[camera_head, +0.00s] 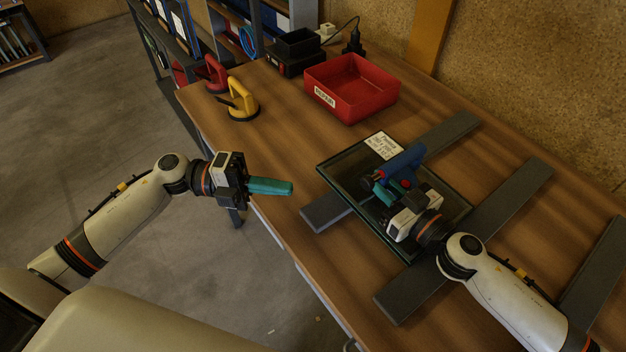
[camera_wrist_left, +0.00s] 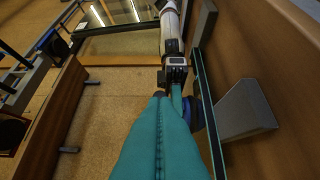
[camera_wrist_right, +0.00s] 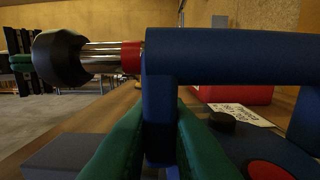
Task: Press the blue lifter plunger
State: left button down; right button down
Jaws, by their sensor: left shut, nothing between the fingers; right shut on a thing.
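The blue lifter (camera_head: 406,162) stands on the glass pane (camera_head: 345,168). In the right wrist view its blue handle (camera_wrist_right: 230,56) spans the picture. Its plunger (camera_wrist_right: 60,58) sticks out to the left, with a black knob, bare metal shaft and red band. My right gripper (camera_head: 385,193) is shut on the lifter's handle, with a teal finger on each side of a handle post. My left gripper (camera_head: 289,188) is shut and empty, left of the glass near the table's front edge, apart from the plunger. In the left wrist view the lifter is mostly hidden behind the teal fingers (camera_wrist_left: 165,130).
The glass lies across grey support bars (camera_head: 510,205) on the wooden table. A label (camera_head: 384,145) is on the glass. A red bin (camera_head: 350,88), a yellow lifter (camera_head: 240,100) and a red lifter (camera_head: 216,74) stand farther back. The table between them and the glass is clear.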

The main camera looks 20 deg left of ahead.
jog(key=shift+s+a, duration=0.1)
pick_arm(q)
jog(key=shift+s+a, duration=0.35)
jog(key=shift+s, duration=0.2)
jog(key=shift+d, duration=0.1)
send_near(368, 190)
jog(key=s+d, duration=0.2)
jog(key=d, duration=0.2)
jog(key=shift+w+d, duration=0.45)
jog(key=shift+w, duration=0.3)
jog(key=shift+w+d, duration=0.45)
jog(key=shift+w, duration=0.35)
